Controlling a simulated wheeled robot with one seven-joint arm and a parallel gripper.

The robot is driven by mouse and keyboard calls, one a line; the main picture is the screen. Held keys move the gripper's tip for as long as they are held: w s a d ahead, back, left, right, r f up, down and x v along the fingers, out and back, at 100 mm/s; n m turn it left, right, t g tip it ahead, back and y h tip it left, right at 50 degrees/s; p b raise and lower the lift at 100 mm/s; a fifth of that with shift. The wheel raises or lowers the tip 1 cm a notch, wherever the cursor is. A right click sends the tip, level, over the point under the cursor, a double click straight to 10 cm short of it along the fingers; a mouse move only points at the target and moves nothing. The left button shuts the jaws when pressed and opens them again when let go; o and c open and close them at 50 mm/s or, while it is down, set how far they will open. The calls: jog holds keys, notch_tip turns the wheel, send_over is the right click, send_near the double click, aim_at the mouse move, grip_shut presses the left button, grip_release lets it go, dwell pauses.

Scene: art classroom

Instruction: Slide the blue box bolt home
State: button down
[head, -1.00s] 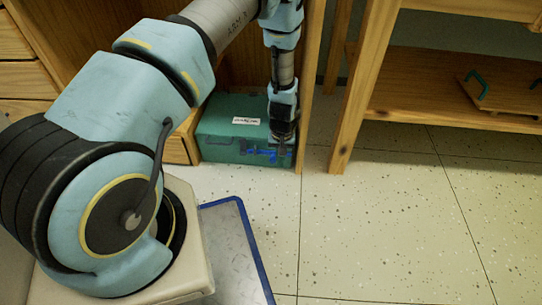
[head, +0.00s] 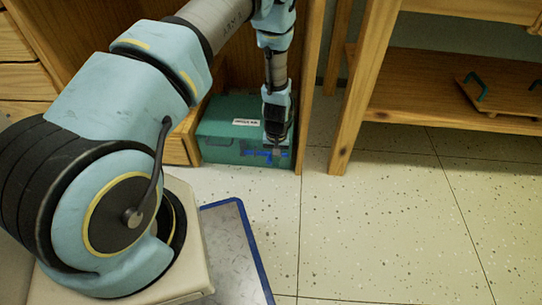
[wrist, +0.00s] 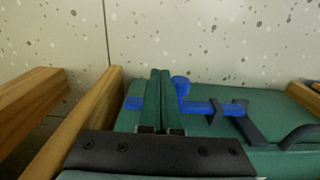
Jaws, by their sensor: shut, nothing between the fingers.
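A teal-green box (head: 222,125) sits on the floor inside a wooden bay, with a white label on its top. Its blue bolt (head: 255,153) lies along the box's front. In the wrist view the blue bolt (wrist: 201,106) runs through dark brackets (wrist: 240,118) and has a raised knob (wrist: 180,86). In the head view my gripper (head: 275,152) hides part of the bolt. Contact with the knob cannot be told.
A wooden upright (head: 312,80) stands close right of the box, and drawers (head: 178,150) stand at its left. A bench with a low shelf (head: 420,100) is further right. The speckled floor (head: 400,220) in front is clear. A dark box handle (wrist: 300,136) sticks up near the bolt.

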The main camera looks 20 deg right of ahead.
jog(key=shift+w+a, duration=0.25)
jog(key=shift+a, duration=0.25)
jog(key=shift+w+a, duration=0.2)
jog(key=shift+a, duration=0.3)
jog(key=shift+s+d, duration=0.1)
jog(key=shift+d, duration=0.1)
jog(key=shift+s+d+p, duration=0.15)
jog(key=shift+d+p, duration=0.15)
jog(key=shift+p, duration=0.1)
notch_tip(320, 180, up, 7)
jog(key=p, duration=0.5)
jog(key=shift+p, duration=0.35)
dwell(0.5)
